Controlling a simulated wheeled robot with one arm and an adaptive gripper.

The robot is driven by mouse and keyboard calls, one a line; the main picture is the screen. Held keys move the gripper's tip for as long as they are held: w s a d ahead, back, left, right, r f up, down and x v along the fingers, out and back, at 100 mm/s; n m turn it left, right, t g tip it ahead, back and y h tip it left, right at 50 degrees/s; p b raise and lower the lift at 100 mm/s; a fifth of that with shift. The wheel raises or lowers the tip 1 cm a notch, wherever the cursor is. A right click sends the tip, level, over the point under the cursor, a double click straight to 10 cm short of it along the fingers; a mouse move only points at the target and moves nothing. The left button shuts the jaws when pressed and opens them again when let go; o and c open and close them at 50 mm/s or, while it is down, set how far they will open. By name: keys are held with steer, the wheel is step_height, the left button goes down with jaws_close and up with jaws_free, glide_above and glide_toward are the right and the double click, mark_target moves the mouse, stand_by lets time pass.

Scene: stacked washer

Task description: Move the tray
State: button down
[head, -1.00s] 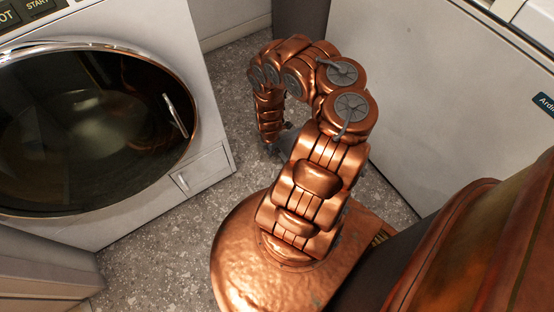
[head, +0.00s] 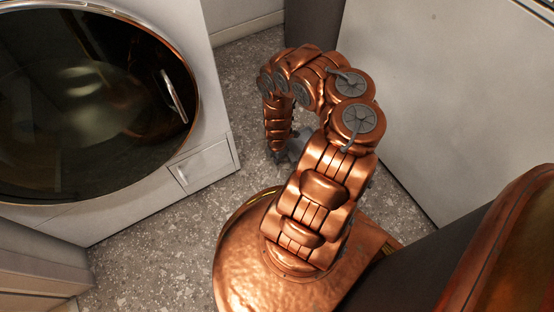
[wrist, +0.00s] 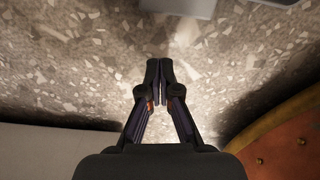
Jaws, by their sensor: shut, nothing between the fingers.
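No tray can be made out in either view. My gripper (wrist: 159,68) points down at the speckled floor in the wrist view, its two dark fingers together and empty. In the head view the gripper (head: 289,150) is partly hidden behind my copper arm, low over the floor between the washer and the white panel at right. A grey flat piece (wrist: 178,7) is cut off at the top edge of the wrist view, beyond the fingertips; I cannot tell what it is.
The white washer (head: 225,110) stands at left with its round dark glass door (head: 80,110) shut. A small hatch (head: 203,165) at its lower corner is shut. A white panel (head: 430,110) stands at right.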

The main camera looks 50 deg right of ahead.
mark_target(284, 159)
step_height(284, 159, down, 2)
steer(key=shift+f+b, duration=0.25)
steer(key=shift+b, duration=0.5)
steer(key=d, duration=0.1)
steer(key=d+b, duration=0.1)
steer(key=shift+s+d+r, duration=0.2)
steer(key=shift+d, duration=0.1)
steer(key=shift+d+r+b, duration=0.1)
steer(key=shift+d+b, duration=0.25)
steer(key=shift+d, duration=0.3)
steer(key=shift+r, duration=0.1)
